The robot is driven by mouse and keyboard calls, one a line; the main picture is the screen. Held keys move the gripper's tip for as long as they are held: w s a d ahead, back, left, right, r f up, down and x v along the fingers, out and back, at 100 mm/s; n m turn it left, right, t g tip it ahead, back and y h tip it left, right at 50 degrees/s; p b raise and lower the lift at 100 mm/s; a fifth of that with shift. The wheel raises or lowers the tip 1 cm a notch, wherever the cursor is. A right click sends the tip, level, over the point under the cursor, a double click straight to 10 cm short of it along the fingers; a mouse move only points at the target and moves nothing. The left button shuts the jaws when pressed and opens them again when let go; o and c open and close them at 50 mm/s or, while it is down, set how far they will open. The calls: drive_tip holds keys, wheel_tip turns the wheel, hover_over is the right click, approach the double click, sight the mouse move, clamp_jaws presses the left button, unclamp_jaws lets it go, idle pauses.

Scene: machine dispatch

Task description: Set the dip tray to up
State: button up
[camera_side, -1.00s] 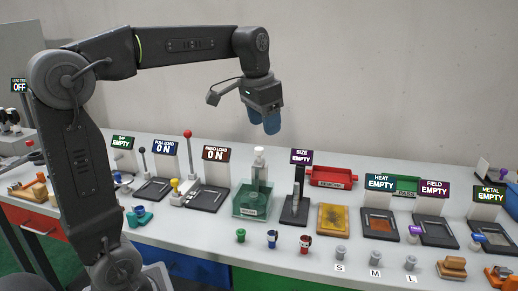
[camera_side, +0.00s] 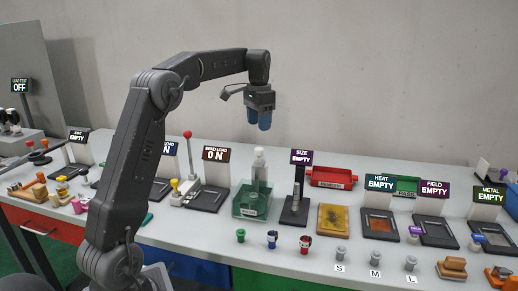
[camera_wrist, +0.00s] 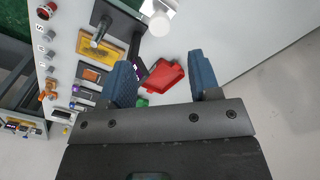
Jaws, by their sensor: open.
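No readable label tells me which one is the dip tray. My gripper (camera_side: 258,119) hangs high above the bench, apart from everything. In the wrist view its blue fingers (camera_wrist: 163,78) are spread with nothing held between them; the red bin seen there lies far below.
The SIZE stand (camera_side: 295,207) has an upright post. A red bin (camera_side: 332,177) and a green PASS bin (camera_side: 407,185) sit behind. A red-knobbed lever (camera_side: 188,152) stands left of the tank. Several small cups and weights line the front; the air around my gripper is clear.

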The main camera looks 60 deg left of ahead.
sight(259, 149)
wheel_tip(259, 149, down, 9)
idle(0.3)
drive_tip(key=shift+c, duration=0.3)
clamp_jaws()
